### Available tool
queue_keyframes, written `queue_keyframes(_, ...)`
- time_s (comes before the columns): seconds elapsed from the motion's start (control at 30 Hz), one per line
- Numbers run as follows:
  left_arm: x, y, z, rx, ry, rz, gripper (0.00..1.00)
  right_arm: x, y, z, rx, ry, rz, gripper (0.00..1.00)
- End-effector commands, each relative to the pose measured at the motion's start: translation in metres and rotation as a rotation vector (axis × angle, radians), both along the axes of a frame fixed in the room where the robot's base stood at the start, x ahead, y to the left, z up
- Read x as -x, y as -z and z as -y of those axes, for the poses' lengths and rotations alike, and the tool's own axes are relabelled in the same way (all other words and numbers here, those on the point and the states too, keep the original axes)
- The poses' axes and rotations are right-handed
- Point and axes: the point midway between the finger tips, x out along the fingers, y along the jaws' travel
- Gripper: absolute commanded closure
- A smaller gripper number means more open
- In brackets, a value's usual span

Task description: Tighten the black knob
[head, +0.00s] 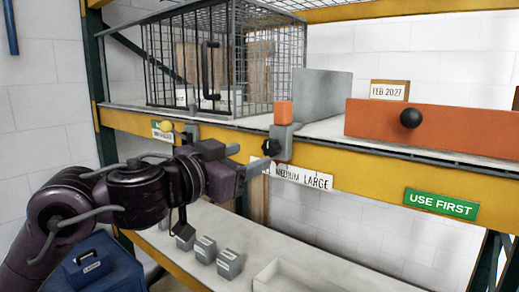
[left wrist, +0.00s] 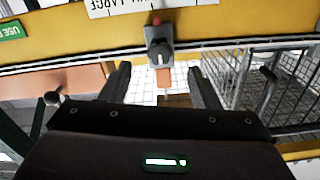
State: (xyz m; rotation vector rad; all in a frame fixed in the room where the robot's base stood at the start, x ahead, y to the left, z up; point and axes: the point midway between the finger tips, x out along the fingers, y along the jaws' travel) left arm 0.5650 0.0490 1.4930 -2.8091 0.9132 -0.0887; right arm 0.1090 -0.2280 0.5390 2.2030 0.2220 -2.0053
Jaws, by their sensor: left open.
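A small black knob (head: 270,147) sits on the front of a grey clamp (head: 284,139) with an orange top, fixed at the yellow shelf edge. In the left wrist view the knob (left wrist: 158,48) shows dark on the clamp, beyond and roughly between my fingertips. My left gripper (head: 238,156) is open, its fingers pointing at the clamp from the left. In the left wrist view the gripper (left wrist: 162,80) has nothing between its fingers close up. Whether a finger touches the clamp is unclear. My right gripper is not in view.
A wire cage (head: 205,65) stands left of the clamp, and a grey divider plate (head: 322,92) behind it. An orange drawer (head: 455,130) with a round black pull (head: 410,118) is at right. Small grey boxes (head: 229,263) stand on the lower shelf (head: 330,270).

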Motion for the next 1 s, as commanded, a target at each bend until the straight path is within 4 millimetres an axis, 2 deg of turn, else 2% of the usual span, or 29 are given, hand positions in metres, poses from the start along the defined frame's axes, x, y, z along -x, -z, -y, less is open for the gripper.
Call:
queue_keyframes(0.03,-0.007,-0.003,0.006,0.001,0.002,-0.004,0.44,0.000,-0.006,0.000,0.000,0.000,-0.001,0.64)
queue_keyframes(0.3,-0.038,-0.003,0.028,0.002,0.001,-0.001,0.44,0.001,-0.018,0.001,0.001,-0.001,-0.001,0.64)
queue_keyframes(0.7,-0.045,0.000,0.033,0.001,0.000,0.001,0.46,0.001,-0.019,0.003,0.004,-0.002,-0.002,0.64)
queue_keyframes(1.0,-0.045,-0.001,0.032,0.001,0.000,0.001,0.85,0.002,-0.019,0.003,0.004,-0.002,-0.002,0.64)
